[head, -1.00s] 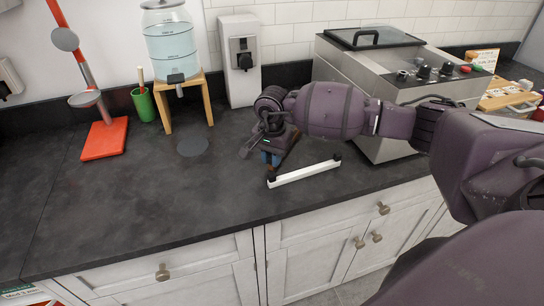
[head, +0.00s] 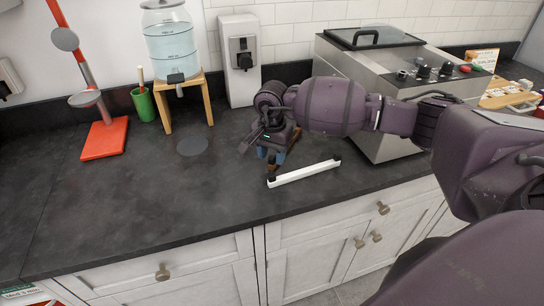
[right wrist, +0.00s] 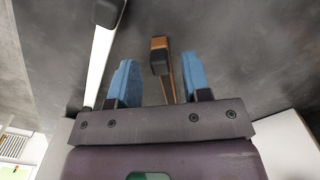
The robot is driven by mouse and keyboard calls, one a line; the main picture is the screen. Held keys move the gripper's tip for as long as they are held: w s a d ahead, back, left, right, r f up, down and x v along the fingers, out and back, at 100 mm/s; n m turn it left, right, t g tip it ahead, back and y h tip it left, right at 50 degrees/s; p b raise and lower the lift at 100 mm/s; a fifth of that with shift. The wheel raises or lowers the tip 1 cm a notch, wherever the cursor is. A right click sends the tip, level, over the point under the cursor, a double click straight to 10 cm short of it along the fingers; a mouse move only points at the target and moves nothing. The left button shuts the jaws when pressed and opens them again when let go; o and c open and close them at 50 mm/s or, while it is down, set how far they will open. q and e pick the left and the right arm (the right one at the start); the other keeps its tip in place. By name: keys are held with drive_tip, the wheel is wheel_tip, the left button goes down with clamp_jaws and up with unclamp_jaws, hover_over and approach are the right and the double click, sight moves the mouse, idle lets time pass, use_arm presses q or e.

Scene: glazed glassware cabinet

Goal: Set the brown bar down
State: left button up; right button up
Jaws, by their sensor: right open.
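The brown bar (right wrist: 159,43) shows in the right wrist view between the two blue fingers, with a dark block at its near end and a gap on either side. In the head view a short brown strip of it (head: 295,141) shows behind my right gripper, low at the counter; the rest is hidden. My right gripper (head: 270,160) is open and points down just above the counter. Its fingers also show in the right wrist view (right wrist: 159,66), apart and not closed on the bar. My left gripper is not in view.
A white bar (head: 305,173) with black ends lies on the dark counter (head: 130,205), close beside my right gripper. A steel appliance (head: 385,100) stands to the right. A white dispenser (head: 240,65) and wooden stand (head: 208,98) are behind. The counter's left part is mostly clear.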

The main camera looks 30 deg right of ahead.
wheel_tip(320, 180, up, 11)
idle(0.4)
drive_tip(key=shift+f, duration=0.1)
